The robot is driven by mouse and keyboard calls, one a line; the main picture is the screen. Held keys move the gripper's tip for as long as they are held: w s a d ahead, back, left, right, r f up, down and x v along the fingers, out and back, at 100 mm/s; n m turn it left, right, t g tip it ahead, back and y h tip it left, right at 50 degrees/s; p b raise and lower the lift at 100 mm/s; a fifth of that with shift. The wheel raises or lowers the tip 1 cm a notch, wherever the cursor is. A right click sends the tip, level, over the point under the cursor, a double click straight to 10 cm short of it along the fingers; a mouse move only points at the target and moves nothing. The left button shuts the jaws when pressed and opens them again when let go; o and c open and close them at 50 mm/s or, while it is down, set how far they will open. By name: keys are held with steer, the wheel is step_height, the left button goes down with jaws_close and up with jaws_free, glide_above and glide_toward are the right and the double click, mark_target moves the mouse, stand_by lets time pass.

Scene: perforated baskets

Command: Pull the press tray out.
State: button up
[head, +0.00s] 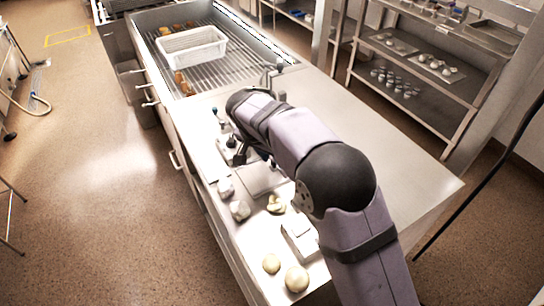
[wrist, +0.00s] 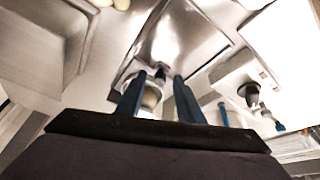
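The press tray, a shiny metal plate (wrist: 176,38), fills the upper middle of the wrist view. In the head view, a flat metal plate (head: 260,180) that looks like it lies on the counter just in front of my gripper. My gripper (wrist: 159,78) points at the tray's near edge with its two blue fingers apart. A pale round piece with a dark top (wrist: 152,96) shows between the fingers; I cannot tell whether they touch it. In the head view my arm hides most of the gripper and the press.
A white perforated basket (head: 192,47) stands on the ribbed rack at the back. The counter's right side is clear.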

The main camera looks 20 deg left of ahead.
jaws_close()
steer(key=s+a, duration=0.6)
steer(key=shift+s+a+b, duration=0.3)
steer(key=shift+a+b, duration=0.05)
steer(key=shift+b, duration=0.05)
jaws_free()
steer(key=shift+s+r, duration=0.1)
steer(key=shift+s, duration=0.05)
steer(key=b+v, duration=0.1)
steer(key=v, duration=0.6)
steer(key=shift+r, duration=0.15)
